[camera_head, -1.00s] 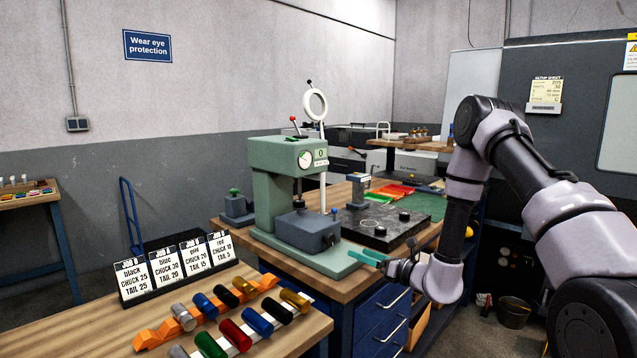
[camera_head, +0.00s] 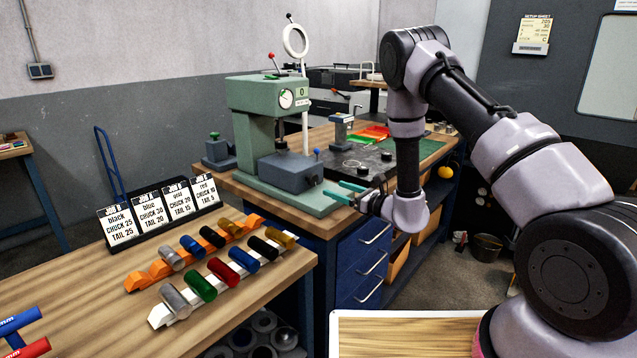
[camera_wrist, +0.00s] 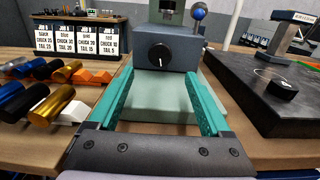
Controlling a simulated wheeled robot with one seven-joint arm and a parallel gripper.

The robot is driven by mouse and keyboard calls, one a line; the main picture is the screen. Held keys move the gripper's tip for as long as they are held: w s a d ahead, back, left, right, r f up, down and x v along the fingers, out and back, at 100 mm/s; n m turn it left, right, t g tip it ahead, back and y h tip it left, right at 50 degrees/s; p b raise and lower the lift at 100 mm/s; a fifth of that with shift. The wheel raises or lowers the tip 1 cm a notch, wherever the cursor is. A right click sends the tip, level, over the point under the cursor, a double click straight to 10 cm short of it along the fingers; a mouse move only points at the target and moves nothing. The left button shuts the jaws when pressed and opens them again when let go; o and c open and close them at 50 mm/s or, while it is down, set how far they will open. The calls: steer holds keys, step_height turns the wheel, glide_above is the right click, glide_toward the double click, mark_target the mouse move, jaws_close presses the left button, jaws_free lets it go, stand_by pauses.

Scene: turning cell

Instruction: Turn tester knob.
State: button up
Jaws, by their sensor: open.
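The green hardness tester (camera_head: 250,120) stands on the wooden bench, with a round dial and a small display reading 0 on its head. A grey-blue box (camera_head: 290,172) sits on its base. In the wrist view the box's front carries a black round knob (camera_wrist: 161,61) with a white mark pointing down. My gripper (camera_head: 338,192) has teal fingers, open and empty, near the front right edge of the tester base. In the wrist view my gripper (camera_wrist: 160,90) points at the box, with the knob between and beyond the fingertips, not touched.
A black plate (camera_head: 350,165) with black knobs lies right of the tester. A blue-tipped lever (camera_wrist: 199,13) rises beside the box. On the near table, several coloured cylinders rest on orange and white racks (camera_head: 150,278) before job cards (camera_head: 160,208).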

mark_target(315, 181)
steer(key=x, duration=0.8)
steer(key=shift+c, duration=0.4)
jaws_close()
steer(key=shift+d+m, duration=0.1)
steer(key=shift+m, duration=1.6)
steer(key=shift+o, duration=0.4)
jaws_free()
steer(key=shift+s, duration=0.1)
